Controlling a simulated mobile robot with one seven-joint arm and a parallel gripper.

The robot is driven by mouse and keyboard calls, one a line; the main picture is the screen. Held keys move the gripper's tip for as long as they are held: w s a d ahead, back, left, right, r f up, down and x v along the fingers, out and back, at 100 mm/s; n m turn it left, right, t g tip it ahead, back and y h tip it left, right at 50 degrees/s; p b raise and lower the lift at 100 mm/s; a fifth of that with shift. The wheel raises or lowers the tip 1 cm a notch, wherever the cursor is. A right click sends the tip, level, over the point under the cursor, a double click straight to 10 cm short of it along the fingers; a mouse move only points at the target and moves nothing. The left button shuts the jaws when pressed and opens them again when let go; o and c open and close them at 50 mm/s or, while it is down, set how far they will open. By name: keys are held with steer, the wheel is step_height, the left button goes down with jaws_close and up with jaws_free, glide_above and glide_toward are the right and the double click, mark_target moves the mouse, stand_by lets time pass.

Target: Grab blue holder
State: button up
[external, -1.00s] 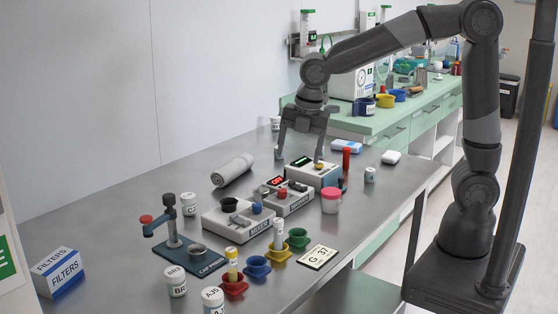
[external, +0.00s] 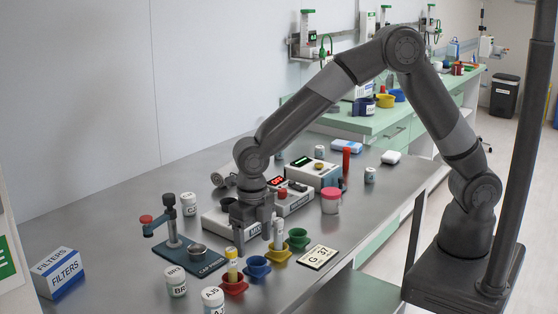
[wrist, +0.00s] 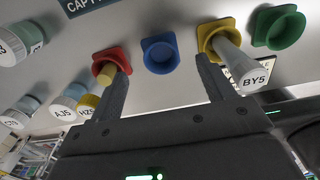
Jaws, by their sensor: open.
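The blue holder (external: 257,267) is a small cup on a square base, standing on the steel table in a row between the red holder (external: 235,285) and the yellow holder (external: 279,254). In the wrist view the blue holder (wrist: 160,55) looks empty. My gripper (external: 253,237) is open and points down, above and just behind the row. In the wrist view its fingertips (wrist: 162,68) lie either side of the blue holder's line, one near the red holder (wrist: 106,60), one near the yellow holder (wrist: 215,30). It touches nothing that I can make out.
A yellow-topped vial (external: 232,265) stands in the red holder and a white-capped tube labelled BY5 (wrist: 245,72) in the yellow one. The green holder (external: 298,238) is beyond. Labelled jars (external: 176,282), the capper (external: 196,258) and the mixer (external: 217,223) stand close by.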

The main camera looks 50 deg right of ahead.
mark_target(255, 259)
steer(key=shift+s+f, duration=0.15)
steer(key=shift+f, duration=1.4)
steer(key=shift+s+f, duration=0.1)
steer(key=shift+f, duration=1.4)
steer(key=shift+c, duration=0.5)
steer(key=shift+r, duration=0.1)
steer(key=c, duration=1.4)
